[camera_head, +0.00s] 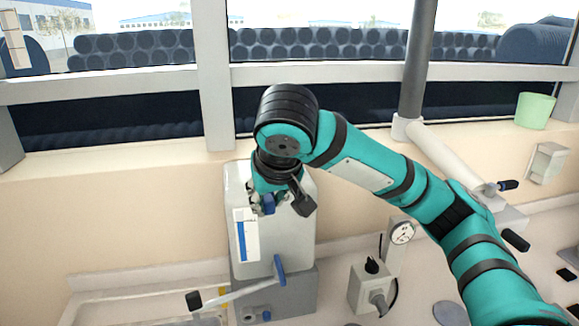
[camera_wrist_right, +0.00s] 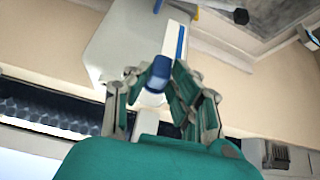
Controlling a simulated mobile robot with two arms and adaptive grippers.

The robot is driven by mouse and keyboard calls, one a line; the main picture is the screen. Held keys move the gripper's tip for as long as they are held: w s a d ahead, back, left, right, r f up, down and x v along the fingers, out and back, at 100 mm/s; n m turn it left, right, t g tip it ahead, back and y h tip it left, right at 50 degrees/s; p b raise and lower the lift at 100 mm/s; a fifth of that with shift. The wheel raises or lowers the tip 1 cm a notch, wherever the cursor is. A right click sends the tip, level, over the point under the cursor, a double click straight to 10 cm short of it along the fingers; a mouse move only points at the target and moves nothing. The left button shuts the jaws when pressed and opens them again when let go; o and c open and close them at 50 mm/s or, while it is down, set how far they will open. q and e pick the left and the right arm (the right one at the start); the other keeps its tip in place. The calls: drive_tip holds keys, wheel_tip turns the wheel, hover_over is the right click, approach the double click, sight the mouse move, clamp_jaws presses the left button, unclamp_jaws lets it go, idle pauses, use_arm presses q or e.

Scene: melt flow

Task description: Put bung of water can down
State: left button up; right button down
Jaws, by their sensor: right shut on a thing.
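My right gripper (camera_head: 283,203) is shut on a small blue bung (camera_head: 268,203). The bung also shows between the fingers (camera_wrist_right: 160,75) in the right wrist view. The gripper is in front of the upper part of a pale grey can-like body (camera_head: 290,235) with a white and blue label. This body also shows in the wrist view (camera_wrist_right: 122,45). The gripper hides part of its front, and I cannot tell whether the bung touches it. My left gripper is in neither view.
A grey box (camera_head: 362,288) and a round gauge (camera_head: 402,233) stand to the right. A green cup (camera_head: 534,110) is on the window sill. A shallow pale tray (camera_head: 110,296) lies lower left.

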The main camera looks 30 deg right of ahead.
wheel_tip(320, 180, up, 6)
drive_tip(key=d+m, duration=0.1)
drive_tip(key=w+d+p, duration=0.1)
drive_tip(key=w+d, duration=0.2)
drive_tip(key=w, duration=0.1)
drive_tip(key=w+d+f+p, duration=0.1)
drive_tip(key=w+d, duration=0.2)
drive_tip(key=w, duration=0.1)
drive_tip(key=w+d+p, duration=0.1)
drive_tip(key=w+d, duration=0.2)
drive_tip(key=w, duration=0.1)
drive_tip(key=shift+w+d+f, duration=0.2)
drive_tip(key=shift+d, duration=0.15)
drive_tip(key=shift+d+f+p, duration=0.1)
drive_tip(key=shift+f+p, duration=0.2)
drive_tip(key=shift+p, duration=0.05)
wheel_tip(320, 180, down, 2)
drive_tip(key=shift+f+p, duration=0.1)
drive_tip(key=shift+p, duration=0.65)
drive_tip(key=shift+f, duration=0.4)
drive_tip(key=shift+f, duration=0.35)
